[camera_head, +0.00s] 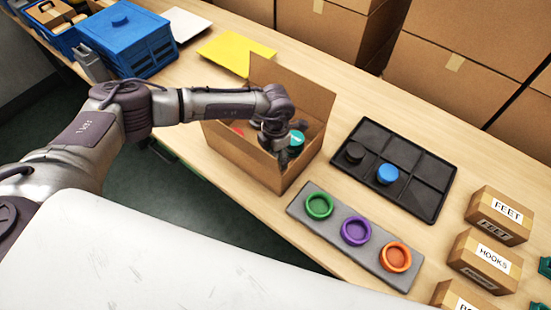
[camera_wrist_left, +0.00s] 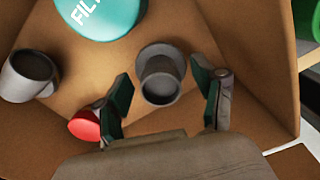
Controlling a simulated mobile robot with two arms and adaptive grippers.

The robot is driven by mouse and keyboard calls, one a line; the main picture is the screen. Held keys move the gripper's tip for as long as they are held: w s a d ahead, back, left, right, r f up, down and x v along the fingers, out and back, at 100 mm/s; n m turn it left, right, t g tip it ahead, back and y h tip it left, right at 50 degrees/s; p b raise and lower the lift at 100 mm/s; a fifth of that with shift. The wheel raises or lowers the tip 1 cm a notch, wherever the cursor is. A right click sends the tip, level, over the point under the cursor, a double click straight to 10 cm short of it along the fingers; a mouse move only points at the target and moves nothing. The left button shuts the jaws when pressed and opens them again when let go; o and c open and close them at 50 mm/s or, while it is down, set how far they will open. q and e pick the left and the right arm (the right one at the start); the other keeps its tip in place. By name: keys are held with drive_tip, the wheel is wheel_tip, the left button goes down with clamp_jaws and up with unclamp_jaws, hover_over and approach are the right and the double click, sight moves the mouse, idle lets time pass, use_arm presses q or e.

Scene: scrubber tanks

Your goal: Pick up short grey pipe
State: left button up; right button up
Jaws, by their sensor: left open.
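My left gripper (camera_head: 284,150) reaches down into an open cardboard box (camera_head: 243,162) in the head view. In the left wrist view its two green-padded fingers (camera_wrist_left: 162,80) are open. A short grey pipe (camera_wrist_left: 161,88) with a wide flange stands between and below the fingers, its open end facing the camera. I cannot tell whether the fingers touch it. A second grey pipe piece (camera_wrist_left: 27,76) lies at the box's left side in that view. The grey pipes cannot be made out in the head view. My right gripper is not in view.
The box also holds a teal filter lid (camera_wrist_left: 98,14) and a red round part (camera_wrist_left: 84,125). Right of the box are a black divided tray (camera_head: 432,178) and a grey plate (camera_head: 374,255) with green, purple and orange rings. Small labelled cartons (camera_head: 485,262) stand farther right.

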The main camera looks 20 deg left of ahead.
use_arm(q)
drive_tip(key=shift+c, duration=0.5)
drive_tip(key=c, duration=1.1)
drive_tip(key=shift+c, duration=0.2)
drive_tip(key=shift+r, duration=0.1)
